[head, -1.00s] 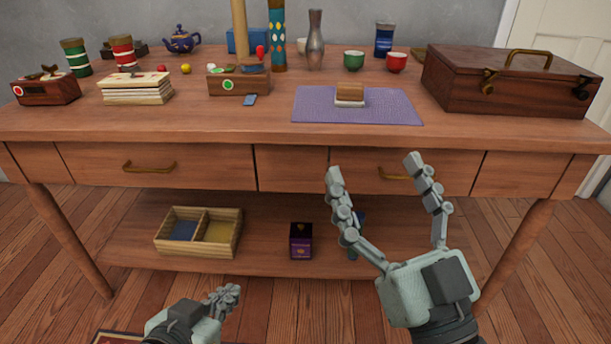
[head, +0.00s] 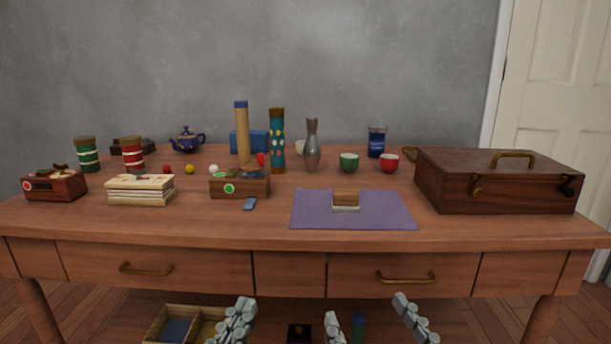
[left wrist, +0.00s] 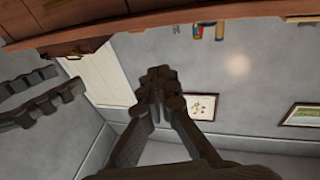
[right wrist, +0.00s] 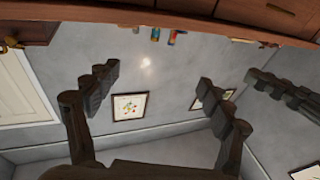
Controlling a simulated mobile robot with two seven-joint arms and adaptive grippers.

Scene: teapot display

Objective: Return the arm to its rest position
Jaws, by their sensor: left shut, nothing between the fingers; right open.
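My left gripper (head: 236,322) is at the bottom of the head view, in front of the table. Its fingers are closed together and empty, as the left wrist view also shows (left wrist: 158,88). My right gripper (head: 371,320) is to its right, with fingers spread wide and nothing between them. The right wrist view shows the same open fingers (right wrist: 155,90). Both grippers are in front of the table's drawers, apart from the items on top. Most of both arms is out of the head view.
The wooden table (head: 330,244) holds a purple mat (head: 385,212) with a small block, a large wooden case (head: 480,195), a blue teapot (head: 187,141), cups, canisters and a vase (head: 312,150). An open divided box (head: 160,322) sits on the lower shelf.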

